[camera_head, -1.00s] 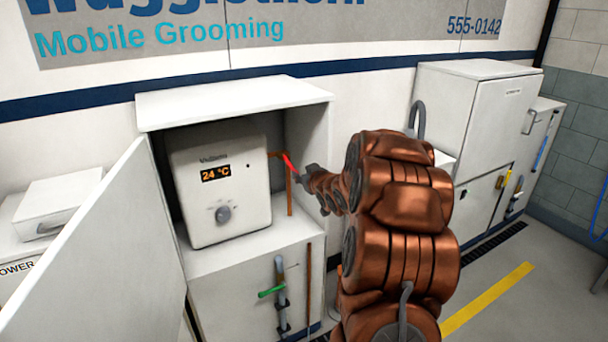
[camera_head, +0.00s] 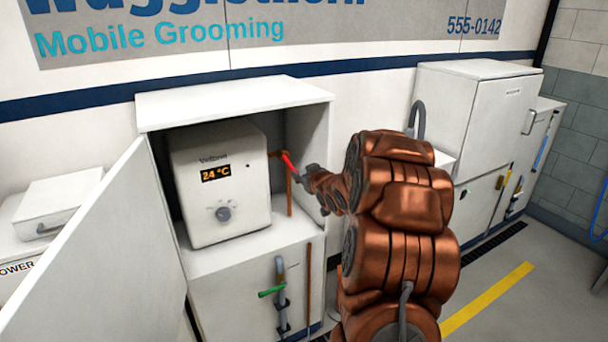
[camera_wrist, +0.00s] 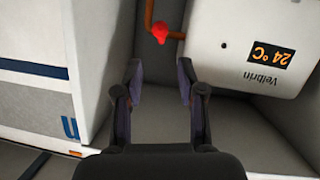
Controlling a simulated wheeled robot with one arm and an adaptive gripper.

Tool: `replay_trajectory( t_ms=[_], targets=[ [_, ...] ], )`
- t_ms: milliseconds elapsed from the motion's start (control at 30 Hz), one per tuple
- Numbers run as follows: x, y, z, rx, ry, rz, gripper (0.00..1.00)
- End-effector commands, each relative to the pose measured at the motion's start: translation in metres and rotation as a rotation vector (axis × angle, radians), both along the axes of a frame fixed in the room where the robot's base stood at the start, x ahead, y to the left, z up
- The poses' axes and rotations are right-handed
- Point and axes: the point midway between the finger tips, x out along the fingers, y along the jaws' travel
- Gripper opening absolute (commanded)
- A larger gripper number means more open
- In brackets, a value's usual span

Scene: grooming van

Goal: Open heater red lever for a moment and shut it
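The white heater (camera_head: 220,185) stands in an open cabinet and its display reads 24 °C. A copper pipe (camera_head: 289,195) runs from its right side, and the red lever (camera_head: 290,163) sits on that pipe. The lever also shows in the wrist view (camera_wrist: 160,32), upper middle, foreshortened end-on. My gripper (camera_head: 306,176) is just right of the lever in the head view. In the wrist view my gripper (camera_wrist: 160,82) has its two fingers apart with nothing between them. The lever lies beyond the fingertips; I cannot tell whether anything touches it.
The cabinet door (camera_head: 95,250) stands open at the left. The cabinet's right wall (camera_head: 310,140) is close to my gripper. A green lever (camera_head: 271,291) is on a pipe below the heater. White cabinets (camera_head: 490,120) stand at the right.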

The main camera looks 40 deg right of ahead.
Motion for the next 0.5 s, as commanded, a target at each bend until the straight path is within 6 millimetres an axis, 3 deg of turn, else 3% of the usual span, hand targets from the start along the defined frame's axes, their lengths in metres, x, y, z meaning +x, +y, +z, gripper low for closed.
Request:
replay_trajectory(
  t_ms=[33, 367, 500],
  targets=[
    [0.000, 0.000, 0.000, 0.000, 0.000, 0.000, 0.36],
    [-0.008, -0.017, -0.002, 0.105, -0.167, 0.016, 0.02],
    [-0.018, -0.024, 0.005, 0.192, -0.278, 0.052, 0.00]
  ],
)
